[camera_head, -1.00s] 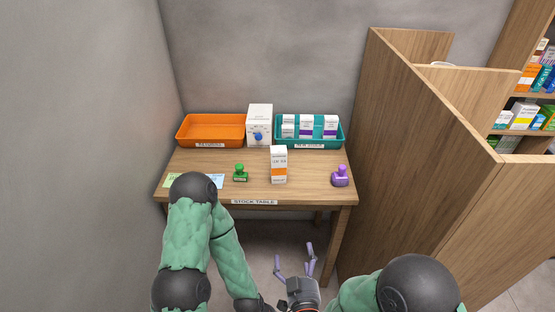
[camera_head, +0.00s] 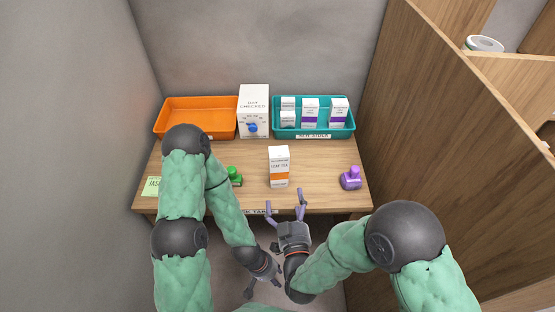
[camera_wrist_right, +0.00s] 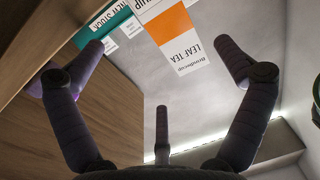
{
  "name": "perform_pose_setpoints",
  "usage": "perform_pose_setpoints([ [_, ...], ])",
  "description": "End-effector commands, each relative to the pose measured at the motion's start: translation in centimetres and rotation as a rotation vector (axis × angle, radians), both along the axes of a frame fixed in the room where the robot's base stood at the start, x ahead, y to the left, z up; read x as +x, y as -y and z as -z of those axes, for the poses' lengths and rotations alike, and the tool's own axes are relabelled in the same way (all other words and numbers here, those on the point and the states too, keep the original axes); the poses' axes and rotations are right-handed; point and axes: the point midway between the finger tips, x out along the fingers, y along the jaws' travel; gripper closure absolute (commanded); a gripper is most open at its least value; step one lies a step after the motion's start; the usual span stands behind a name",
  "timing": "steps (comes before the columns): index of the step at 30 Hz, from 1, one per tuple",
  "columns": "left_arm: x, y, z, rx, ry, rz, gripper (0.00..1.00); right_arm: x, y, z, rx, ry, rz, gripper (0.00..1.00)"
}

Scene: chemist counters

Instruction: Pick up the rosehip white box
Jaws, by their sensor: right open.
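A white box with an orange band (camera_head: 279,167) stands upright near the front edge of the stock table.
A teal tray (camera_head: 313,136) with several white boxes, some purple-banded, is at the back right. An orange tray (camera_head: 195,134) and a white dial box (camera_head: 254,100) are beside it. Green (camera_head: 233,176) and purple (camera_head: 351,178) stamps flank the box. A wooden partition (camera_head: 440,130) rises at right.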

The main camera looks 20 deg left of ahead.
Motion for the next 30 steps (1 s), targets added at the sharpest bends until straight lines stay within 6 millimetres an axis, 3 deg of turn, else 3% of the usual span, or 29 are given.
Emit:
perform_pose_setpoints([
  [6,0.0,0.0,0.9,0.000,-0.001,0.000,0.60,3.1,-1.2,0.2,0.002,0.001,0.002,0.00],
  [14,0.0,0.0,1.4,0.000,0.000,0.000,0.60,4.7,-1.9,0.0,0.001,0.002,0.002,0.00],
  [22,0.0,0.0,2.9,0.000,0.000,0.000,0.60,7.9,-3.4,-0.1,0.002,0.001,0.003,0.00],
  [30,0.0,0.0,3.0,0.000,0.000,0.000,0.60,9.0,-3.9,-0.3,-0.001,0.000,0.001,0.00],
])
